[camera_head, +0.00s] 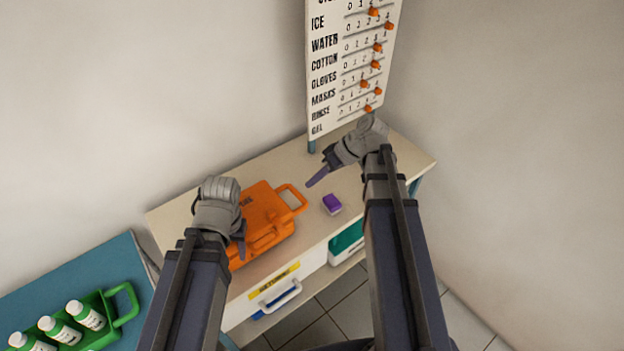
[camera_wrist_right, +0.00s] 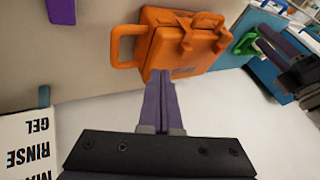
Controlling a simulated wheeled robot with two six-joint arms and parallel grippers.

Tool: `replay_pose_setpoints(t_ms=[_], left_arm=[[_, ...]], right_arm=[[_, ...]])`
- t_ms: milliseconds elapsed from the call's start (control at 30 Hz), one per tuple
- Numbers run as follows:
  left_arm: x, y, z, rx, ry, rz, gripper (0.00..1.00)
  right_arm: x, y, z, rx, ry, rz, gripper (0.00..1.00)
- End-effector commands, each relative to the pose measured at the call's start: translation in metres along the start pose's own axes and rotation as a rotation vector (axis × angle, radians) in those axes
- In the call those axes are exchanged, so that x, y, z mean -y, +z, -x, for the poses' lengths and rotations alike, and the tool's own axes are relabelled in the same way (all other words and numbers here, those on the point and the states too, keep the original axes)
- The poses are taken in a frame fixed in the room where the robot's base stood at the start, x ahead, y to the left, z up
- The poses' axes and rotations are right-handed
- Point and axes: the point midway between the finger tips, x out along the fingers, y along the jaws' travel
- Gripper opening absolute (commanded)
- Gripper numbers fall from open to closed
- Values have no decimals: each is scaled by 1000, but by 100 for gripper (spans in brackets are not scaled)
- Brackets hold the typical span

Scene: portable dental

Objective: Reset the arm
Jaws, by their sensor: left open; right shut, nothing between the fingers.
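My left gripper (camera_head: 240,240) is at the left side of the orange case (camera_head: 265,207), over its edge in the head view. It is open, and its fingers are mostly hidden by the hand. My right gripper (camera_head: 310,184) is above the right part of the cabinet top, with its purple fingers pointing left. In the right wrist view its fingers (camera_wrist_right: 164,75) are together with nothing between them. The orange case also shows in the right wrist view (camera_wrist_right: 205,58). A purple block (camera_head: 332,204) lies on the cabinet top, right of the case and apart from my right gripper.
A white supply board (camera_head: 345,75) with orange pegs stands behind the cabinet top (camera_head: 285,160). The cabinet has a drawer with a yellow label (camera_head: 274,281). A blue table (camera_head: 90,270) at left holds a green carrier (camera_head: 122,305) with white bottles (camera_head: 75,308).

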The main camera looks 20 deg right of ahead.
Motion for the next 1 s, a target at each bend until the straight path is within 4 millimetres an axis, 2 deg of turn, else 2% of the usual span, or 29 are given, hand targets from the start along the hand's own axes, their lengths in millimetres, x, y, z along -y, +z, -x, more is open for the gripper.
replay_pose_setpoints(t_ms=[467, 567, 800, 1000], left_arm=[[0, 0, 0, 0, 0, 0, 50], [0, 0, 0, 0, 0, 0, 50], [0, 0, 0, 0, 0, 0, 50], [0, 0, 0, 0, 0, 0, 50]], right_arm=[[4, 1, -4, 14, 3, -3, 0], [21, 7, -18, 76, 20, -17, 0], [88, 43, -68, 343, 198, -89, 0], [126, 70, -85, 461, 409, -124, 0]])
